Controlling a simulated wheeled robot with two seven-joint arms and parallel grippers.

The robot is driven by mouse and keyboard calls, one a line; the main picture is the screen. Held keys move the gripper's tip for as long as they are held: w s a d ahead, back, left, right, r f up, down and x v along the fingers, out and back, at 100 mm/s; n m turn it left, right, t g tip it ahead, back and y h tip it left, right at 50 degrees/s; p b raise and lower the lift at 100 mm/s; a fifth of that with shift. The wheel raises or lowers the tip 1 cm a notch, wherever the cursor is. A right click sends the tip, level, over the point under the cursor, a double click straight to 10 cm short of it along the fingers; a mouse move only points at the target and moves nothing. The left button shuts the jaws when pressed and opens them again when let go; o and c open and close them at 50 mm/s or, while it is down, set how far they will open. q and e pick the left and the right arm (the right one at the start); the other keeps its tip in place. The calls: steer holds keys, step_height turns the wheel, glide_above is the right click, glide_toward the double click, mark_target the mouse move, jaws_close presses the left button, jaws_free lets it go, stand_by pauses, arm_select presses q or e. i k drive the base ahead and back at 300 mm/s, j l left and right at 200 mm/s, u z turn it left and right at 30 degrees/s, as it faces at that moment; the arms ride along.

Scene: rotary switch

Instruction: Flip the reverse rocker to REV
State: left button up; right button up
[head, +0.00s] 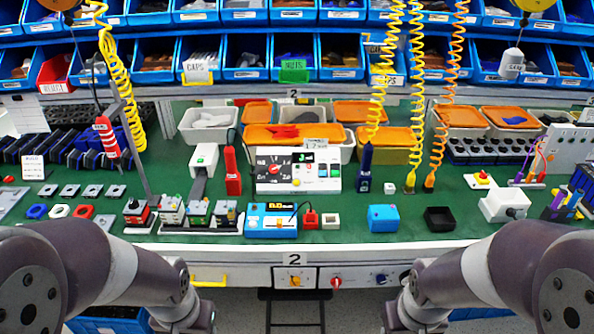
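A white control panel (328,184) stands on the green bench near the middle. On its left is a black dial face with a red rotary knob (273,168). A small display with green characters (302,156) sits at the upper middle. Several small coloured buttons or switches are to the right of the dial. They are too small to tell which one is the reverse rocker or how it is set. My two arms come in from the lower left and lower right and bend down at the bench's front edge. Neither gripper shows; both are away from the panel.
A red tool (232,172) stands close left of the panel, a dark blue tool (365,167) to its right. A blue device (271,221) lies in front, with a blue box (383,218) and black tray (439,219) farther right. Coiled cords hang overhead. More knobs line the bench front.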

mark_target(322, 167)
steer(key=i+j, duration=0.3)
steer(key=i, duration=0.2)
steer(key=i+j, duration=0.25)
steer(key=i, duration=0.3)
